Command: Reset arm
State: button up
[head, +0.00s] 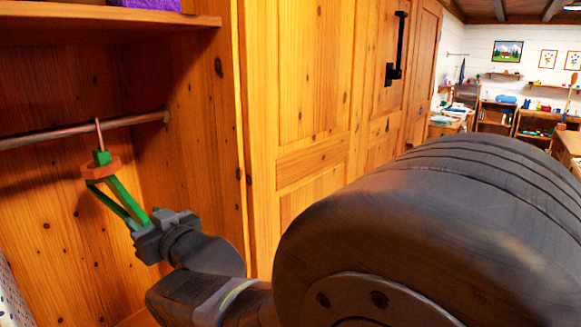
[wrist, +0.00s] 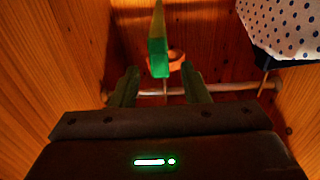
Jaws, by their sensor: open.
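A green hanger (head: 122,192) with an orange-brown part near its neck hangs by its hook from the wardrobe rod (head: 50,135) in the head view. My gripper (head: 147,226) is at the hanger's lower right end. In the wrist view, the hanger (wrist: 159,55) lies in the gap between the two separated fingers of my gripper (wrist: 160,77), with space visible on both sides. No finger is seen closed on it. The rod also shows in the wrist view (wrist: 232,94), behind the fingertips. Whether a finger touches the hanger is hard to tell.
A polka-dot garment (wrist: 285,25) hangs at the right in the wrist view. Wooden wardrobe walls (wrist: 60,60) enclose my gripper. A shelf (head: 100,24) with a purple item (head: 145,4) is above. Wardrobe doors (head: 310,110) stand to the right; the room lies beyond.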

jog(key=shift+w+a+r+p, duration=0.3)
jog(key=shift+w+a+p, duration=0.1)
jog(key=shift+a+p, duration=0.1)
jog(key=shift+w+a+r+p, duration=0.3)
jog(key=shift+w+a+p, duration=0.1)
jog(key=shift+a, duration=0.1)
jog(key=shift+r+p, duration=0.35)
jog(key=shift+p, duration=0.05)
jog(key=v, duration=1.1)
jog(key=shift+r, duration=0.3)
jog(key=shift+d, duration=0.25)
